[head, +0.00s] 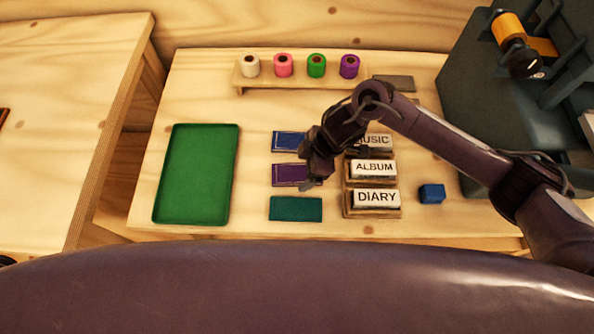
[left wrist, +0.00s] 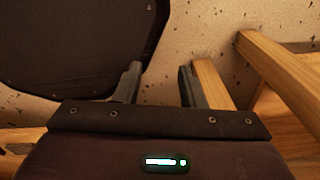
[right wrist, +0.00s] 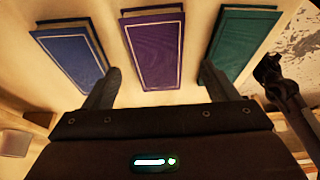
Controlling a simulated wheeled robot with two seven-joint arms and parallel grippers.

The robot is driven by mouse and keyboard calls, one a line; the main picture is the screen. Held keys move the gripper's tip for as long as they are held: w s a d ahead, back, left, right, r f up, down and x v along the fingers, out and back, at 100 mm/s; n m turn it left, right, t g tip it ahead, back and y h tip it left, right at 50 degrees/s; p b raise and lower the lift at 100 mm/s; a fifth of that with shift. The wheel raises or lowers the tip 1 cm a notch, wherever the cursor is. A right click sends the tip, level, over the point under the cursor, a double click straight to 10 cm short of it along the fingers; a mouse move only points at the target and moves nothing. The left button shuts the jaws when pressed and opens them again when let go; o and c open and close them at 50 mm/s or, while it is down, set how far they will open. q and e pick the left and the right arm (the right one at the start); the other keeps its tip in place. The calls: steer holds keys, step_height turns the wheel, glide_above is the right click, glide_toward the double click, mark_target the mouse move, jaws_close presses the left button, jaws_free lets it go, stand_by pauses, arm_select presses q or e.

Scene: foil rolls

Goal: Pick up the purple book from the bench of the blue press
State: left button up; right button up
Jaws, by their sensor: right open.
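The purple book (head: 287,174) lies flat on the pale wooden bench (head: 255,222), between a blue book (head: 287,142) and a teal book (head: 296,209). In the right wrist view the purple book (right wrist: 154,48) is ahead of and between my right fingers. My right gripper (head: 311,172) is over the right end of the purple book in the head view, open and empty; it also shows in the right wrist view (right wrist: 160,88). My left gripper (left wrist: 160,85) is open and empty, away from the books. A dark blue-grey press (head: 470,105) stands at the right.
A green tray (head: 197,175) lies left of the books. Labelled blocks, ALBUM (head: 373,168) and DIARY (head: 376,198) among them, stand right of them, near a small blue block (head: 431,193). Several foil rolls (head: 316,66) stand on a rack behind.

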mark_target(297, 175)
steer(key=shift+x, duration=1.2)
steer(key=shift+w+f, duration=0.15)
steer(key=shift+f, duration=0.05)
steer(key=c, duration=0.4)
arm_select(q)
steer(key=shift+w+r, duration=0.15)
steer(key=shift+w, duration=0.65)
arm_select(e)
steer(key=c, duration=0.7)
steer(key=shift+r, duration=0.1)
